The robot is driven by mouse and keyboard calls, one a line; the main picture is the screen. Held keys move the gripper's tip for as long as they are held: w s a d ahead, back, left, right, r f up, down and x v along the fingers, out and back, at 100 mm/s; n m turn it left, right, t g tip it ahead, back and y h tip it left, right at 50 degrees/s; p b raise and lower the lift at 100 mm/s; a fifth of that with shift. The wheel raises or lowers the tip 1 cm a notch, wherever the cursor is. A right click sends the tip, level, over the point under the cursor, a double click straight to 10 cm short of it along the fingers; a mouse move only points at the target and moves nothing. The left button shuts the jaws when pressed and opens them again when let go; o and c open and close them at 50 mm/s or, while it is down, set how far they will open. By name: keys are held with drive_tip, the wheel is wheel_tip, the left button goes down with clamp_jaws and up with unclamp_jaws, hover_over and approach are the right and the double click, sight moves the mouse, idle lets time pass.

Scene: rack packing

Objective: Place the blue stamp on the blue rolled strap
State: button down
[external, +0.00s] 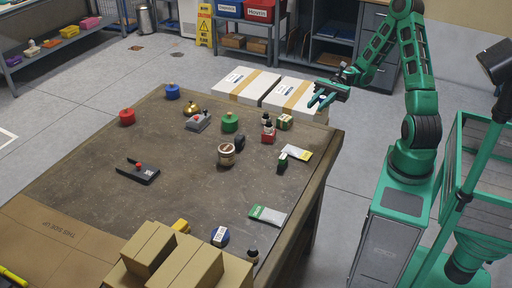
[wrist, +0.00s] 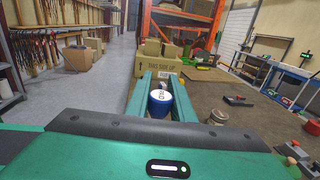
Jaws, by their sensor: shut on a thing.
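My gripper (external: 314,98) is raised at the far right, by the white boxes beyond the table's far right corner. In the wrist view its two green fingers (wrist: 163,82) are closed around a blue piece with a white lettered face, which I take as the blue stamp (wrist: 160,104). In the external view the held piece is hard to make out between the fingers. The blue rolled strap seems to be the low, round blue thing (external: 172,92) with a small yellowish top, at the table's far left edge. It is well apart from my gripper, with nothing large on it.
The brown table (external: 185,190) carries a similar red round thing (external: 127,117), a green one (external: 230,122), a grey device (external: 199,122), a jar (external: 226,154) and a black stapler-like tool (external: 138,172).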

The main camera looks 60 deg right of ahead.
drive_tip(key=w+a+f+n+g, duration=0.15)
drive_tip(key=w+a, duration=0.35)
drive_tip(key=a, duration=0.9)
drive_tip(key=w+a+f+g, duration=0.15)
drive_tip(key=w+a, duration=0.25)
drive_tip(key=a, duration=0.9)
drive_tip(key=s+a+r, duration=0.2)
drive_tip(key=s+a, duration=0.2)
drive_tip(key=a, duration=1.1)
drive_tip(key=s+a+r, duration=0.1)
drive_tip(key=s+a, duration=0.3)
drive_tip(key=a, duration=1.1)
hover_over(220, 237)
drive_tip(key=a, duration=0.3)
wheel_tip(220, 237, down, 12)
drive_tip(key=shift+w+f, duration=0.2)
drive_tip(key=shift+f, duration=0.8)
drive_tip(key=shift+w+f, duration=0.15)
drive_tip(key=shift+f, duration=0.8)
